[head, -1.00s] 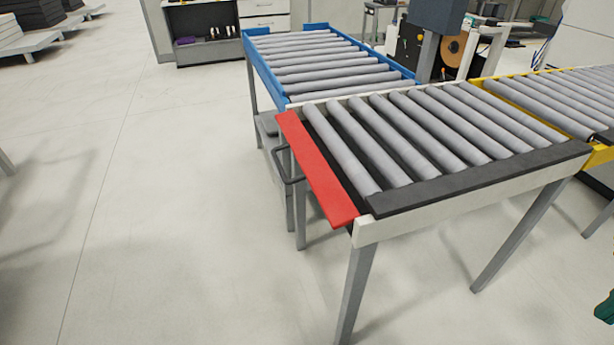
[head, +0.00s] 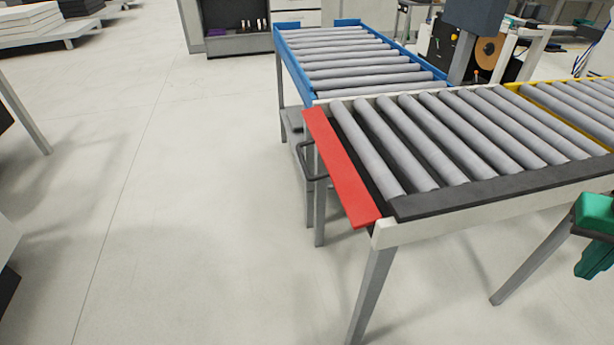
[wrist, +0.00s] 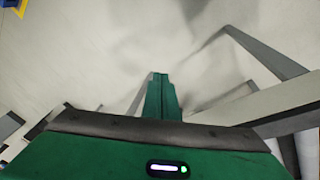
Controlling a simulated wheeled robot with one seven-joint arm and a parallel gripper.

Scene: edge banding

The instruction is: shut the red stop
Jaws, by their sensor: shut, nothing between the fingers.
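The red stop (head: 342,168) is a long flat red bar along the left end of a roller conveyor (head: 470,198) in the head view. It lies flat, tilted outward from the rollers, with a dark bent handle (head: 312,162) on its left side. My green gripper (head: 596,232) shows at the right edge of the head view, in front of the conveyor and well apart from the stop. In the wrist view my gripper (wrist: 161,97) is shut and empty, pointing over bare floor. The stop is not seen in the wrist view.
A blue-framed roller table (head: 365,62) stands behind the conveyor, and a yellow-framed one (head: 575,118) at the right. Conveyor legs (head: 375,295) stand at the front. The floor (head: 190,200) left of the stop is clear.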

